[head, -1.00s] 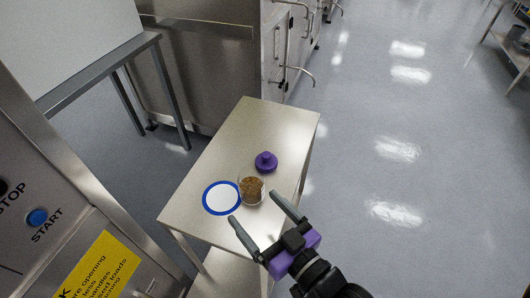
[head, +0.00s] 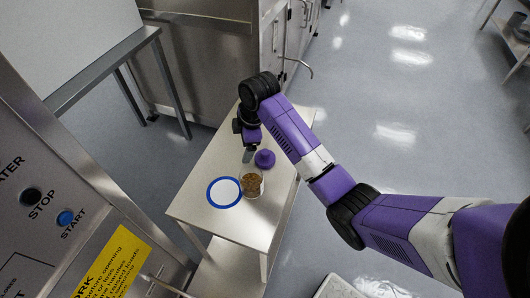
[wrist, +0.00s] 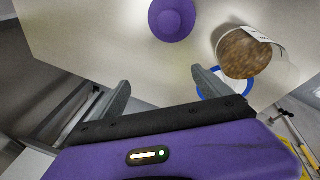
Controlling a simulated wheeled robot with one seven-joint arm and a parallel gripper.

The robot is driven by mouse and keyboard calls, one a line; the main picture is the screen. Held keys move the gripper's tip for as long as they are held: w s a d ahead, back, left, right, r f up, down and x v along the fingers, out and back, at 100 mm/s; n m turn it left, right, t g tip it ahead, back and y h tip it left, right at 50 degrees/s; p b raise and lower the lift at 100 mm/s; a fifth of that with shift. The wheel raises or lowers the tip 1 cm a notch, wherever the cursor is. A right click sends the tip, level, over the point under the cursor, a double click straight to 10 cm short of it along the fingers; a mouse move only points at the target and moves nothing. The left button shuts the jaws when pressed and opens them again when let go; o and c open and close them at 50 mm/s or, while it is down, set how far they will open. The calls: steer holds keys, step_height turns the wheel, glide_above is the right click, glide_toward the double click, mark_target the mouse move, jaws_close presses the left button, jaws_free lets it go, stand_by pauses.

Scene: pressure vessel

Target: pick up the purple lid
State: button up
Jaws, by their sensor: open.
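The purple lid (head: 264,159) is a small round disc with a knob, lying on the steel table (head: 205,180) behind the glass jar. In the wrist view the lid (wrist: 172,18) is at the top edge, beyond my fingertips and roughly between them sideways. My gripper (wrist: 160,85) is open and empty, with its two grey fingers apart. In the head view my gripper (head: 248,153) is beside the lid on its left, above the table; its far finger is hidden.
A glass jar with brown contents (head: 252,184) stands close to the lid, also right of my fingers in the wrist view (wrist: 245,53). A white disc with a blue rim (head: 223,192) lies beside it. The control panel (head: 60,200) is at the left.

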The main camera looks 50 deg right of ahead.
mark_target(265, 152)
steer(key=s+d+g, duration=0.1)
steer(key=s+d+r+n+g, duration=0.2)
steer(key=s+d, duration=0.1)
steer(key=shift+r, duration=0.25)
steer(key=shift+s+d+f, duration=0.1)
steer(key=shift+s+d, duration=0.05)
steer(key=shift+s, duration=0.1)
steer(key=shift+s+f+p, duration=0.2)
steer(key=shift+f+p, duration=0.3)
steer(key=shift+f, duration=1.4)
steer(key=shift+s+f+p, duration=0.2)
steer(key=shift+f+p, duration=0.3)
steer(key=shift+f, duration=1.35)
steer(key=c, duration=1.3)
steer(key=shift+r, duration=0.1)
